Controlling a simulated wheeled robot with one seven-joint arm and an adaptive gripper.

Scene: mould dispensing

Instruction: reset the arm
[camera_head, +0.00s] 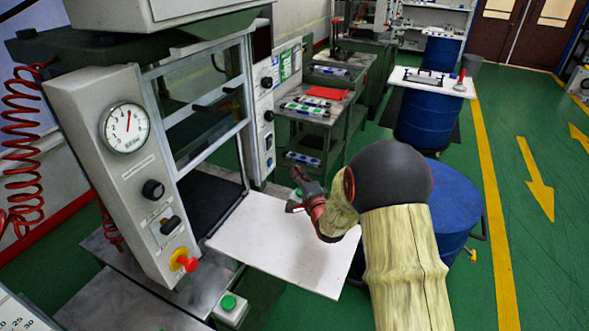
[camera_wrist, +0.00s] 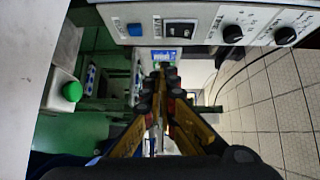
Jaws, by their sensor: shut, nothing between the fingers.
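My gripper (camera_head: 301,183) is at the end of my arm, over the far right part of a white board (camera_head: 290,245) that juts from the press machine. In the wrist view my gripper (camera_wrist: 160,75) has its two fingers together at the tips, with nothing between them. In the head view the fingertips are small and partly hidden by my wrist. I cannot tell the exact gap between my gripper and the board.
The press machine (camera_head: 140,175) with gauge and red knob (camera_head: 183,260) stands at left. A green button box (camera_head: 230,308) is below the board. A blue drum (camera_head: 455,200) stands at right. Benches (camera_head: 310,110) stand behind.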

